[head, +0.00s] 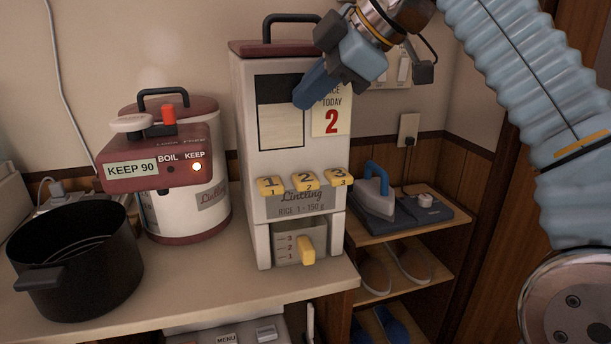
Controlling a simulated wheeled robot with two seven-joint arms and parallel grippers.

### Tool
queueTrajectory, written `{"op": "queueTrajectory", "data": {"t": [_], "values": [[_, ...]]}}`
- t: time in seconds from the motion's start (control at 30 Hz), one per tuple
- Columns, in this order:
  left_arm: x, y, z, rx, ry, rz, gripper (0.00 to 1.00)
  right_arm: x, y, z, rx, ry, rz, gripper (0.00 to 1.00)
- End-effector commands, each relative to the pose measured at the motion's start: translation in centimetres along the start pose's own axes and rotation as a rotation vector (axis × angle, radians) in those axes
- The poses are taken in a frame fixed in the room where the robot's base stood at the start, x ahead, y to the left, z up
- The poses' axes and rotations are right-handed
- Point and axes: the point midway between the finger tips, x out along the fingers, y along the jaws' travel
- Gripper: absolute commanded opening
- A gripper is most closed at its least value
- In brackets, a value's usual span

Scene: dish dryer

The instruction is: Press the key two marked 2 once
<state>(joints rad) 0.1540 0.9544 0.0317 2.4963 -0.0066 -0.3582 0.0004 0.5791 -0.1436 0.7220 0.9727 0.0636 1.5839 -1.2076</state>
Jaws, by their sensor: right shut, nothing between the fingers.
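The yellow key marked 2 (307,181) is the middle one of three keys on the front of the white rice dispenser (245,130). Key 1 (271,186) is to its left and key 3 (338,177) to its right. My right gripper (303,101) is shut and empty. In the picture its blue tip is in front of the dispenser's dark window, above the keys and apart from them. It covers part of the card (331,121) with a red 2. My left gripper is not in view.
A red and white water boiler (218,215) and a black pot (75,268) stand left of the dispenser on the counter (195,285). A blue iron (375,192) sits on a shelf at the right. A yellow handle (306,250) is below the keys.

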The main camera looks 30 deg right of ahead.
Motion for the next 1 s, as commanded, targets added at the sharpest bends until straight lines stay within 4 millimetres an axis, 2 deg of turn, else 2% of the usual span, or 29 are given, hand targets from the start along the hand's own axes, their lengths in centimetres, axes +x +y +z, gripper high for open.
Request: {"op": "queueTrajectory", "data": {"t": [0.3, 0.6, 0.7, 1.0], "values": [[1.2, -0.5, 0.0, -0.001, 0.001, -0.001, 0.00, 1.6, -1.2, 1.2, 0.003, -0.003, 0.000, 0.00], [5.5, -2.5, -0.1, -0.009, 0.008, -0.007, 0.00, 4.8, -3.5, 3.6, 0.002, -0.002, 0.001, 0.00], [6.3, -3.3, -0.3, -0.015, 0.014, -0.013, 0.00, 5.6, -4.1, 4.0, -0.001, 0.001, 0.000, 0.00], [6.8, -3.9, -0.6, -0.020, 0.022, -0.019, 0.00, 6.1, -4.5, 4.5, 0.000, 0.000, 0.000, 0.00]]}}
